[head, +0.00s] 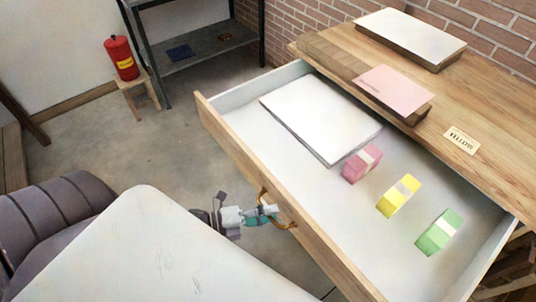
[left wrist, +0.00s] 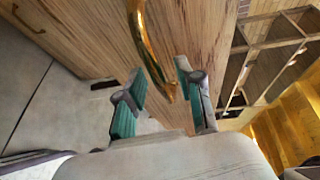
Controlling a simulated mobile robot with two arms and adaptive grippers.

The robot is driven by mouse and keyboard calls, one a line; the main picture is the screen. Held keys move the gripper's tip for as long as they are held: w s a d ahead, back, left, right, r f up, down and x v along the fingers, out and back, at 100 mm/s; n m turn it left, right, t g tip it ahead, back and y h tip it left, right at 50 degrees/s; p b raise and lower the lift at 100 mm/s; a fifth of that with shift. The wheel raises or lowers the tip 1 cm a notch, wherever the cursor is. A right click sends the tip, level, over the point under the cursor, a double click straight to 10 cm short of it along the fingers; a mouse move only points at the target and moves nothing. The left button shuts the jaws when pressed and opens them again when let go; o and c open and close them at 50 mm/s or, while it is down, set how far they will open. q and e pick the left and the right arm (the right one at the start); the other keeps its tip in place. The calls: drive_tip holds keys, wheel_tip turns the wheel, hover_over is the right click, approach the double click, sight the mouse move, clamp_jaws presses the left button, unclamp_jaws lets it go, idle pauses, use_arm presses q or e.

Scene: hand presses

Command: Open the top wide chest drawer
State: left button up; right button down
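The top wide drawer (head: 232,150) of the wooden chest (head: 345,48) stands pulled far out. Inside lie a white paper stack (head: 320,115) and pink (head: 354,168), yellow (head: 389,205) and green (head: 430,238) banded bundles. My left gripper (head: 266,212) is at the brass handle (head: 292,226) on the drawer front. In the left wrist view, its teal-padded fingers (left wrist: 158,92) are apart, with the handle (left wrist: 146,45) between them and visible gaps beside it. Contact cannot be told. My right gripper is not in view.
On the chest top are a white pad (head: 410,32), a pink pad (head: 393,88) and a "YELLOW" label (head: 462,139). A red extinguisher (head: 121,58) stands on a stool by a metal shelf (head: 205,55). Open floor (head: 140,155) lies left of the drawer.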

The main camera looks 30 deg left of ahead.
use_arm(q)
drive_tip(key=v, duration=1.2)
idle(0.5)
